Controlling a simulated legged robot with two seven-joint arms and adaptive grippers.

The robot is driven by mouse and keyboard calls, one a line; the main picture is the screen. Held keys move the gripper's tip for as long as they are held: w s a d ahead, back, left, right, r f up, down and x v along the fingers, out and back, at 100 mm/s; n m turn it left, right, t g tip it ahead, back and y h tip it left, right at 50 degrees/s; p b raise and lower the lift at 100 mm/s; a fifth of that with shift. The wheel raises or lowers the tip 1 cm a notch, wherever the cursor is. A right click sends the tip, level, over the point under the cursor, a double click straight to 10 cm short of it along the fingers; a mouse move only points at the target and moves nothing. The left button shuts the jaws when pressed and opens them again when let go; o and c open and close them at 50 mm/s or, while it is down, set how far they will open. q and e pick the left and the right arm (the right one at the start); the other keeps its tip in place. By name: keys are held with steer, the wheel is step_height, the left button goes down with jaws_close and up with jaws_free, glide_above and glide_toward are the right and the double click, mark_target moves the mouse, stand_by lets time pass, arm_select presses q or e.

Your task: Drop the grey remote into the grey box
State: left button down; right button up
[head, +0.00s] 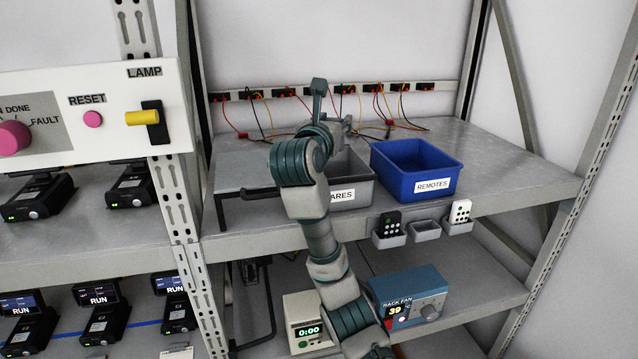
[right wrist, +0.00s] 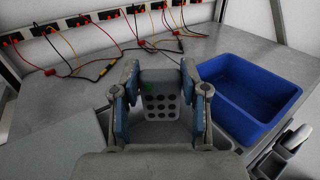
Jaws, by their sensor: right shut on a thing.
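The grey box (head: 358,190) stands on the upper shelf. Its label is partly covered by my right arm and reads "ARES" where it shows. My right gripper (head: 340,124) is above the back of this box in the head view. In the right wrist view the gripper (right wrist: 160,92) is shut on the grey remote (right wrist: 160,103), a pale grey piece with dark round buttons, held between the two blue-padded fingers. The remote appears over the grey box's opening. In the head view my arm hides the remote. My left gripper is not in view.
A blue box (head: 418,172) labelled REMOTES stands right beside the grey box. Small holders on the shelf front carry a black remote (head: 390,222) and a white remote (head: 460,211). Cables (head: 375,100) run along the back. A grey raised plate (head: 245,172) lies to the left.

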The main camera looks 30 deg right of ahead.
steer(key=shift+w+d+f, duration=0.1)
steer(key=shift+w+f, duration=0.1)
steer(key=shift+f, duration=0.1)
steer(key=shift+s+r, duration=0.15)
steer(key=shift+s, duration=0.2)
steer(key=o, duration=1.3)
steer(key=shift+s, duration=0.15)
steer(key=shift+c, duration=0.2)
steer(key=v, duration=1.2)
steer(key=shift+w+a, duration=0.3)
steer(key=shift+a, duration=0.05)
steer(key=shift+d, duration=0.25)
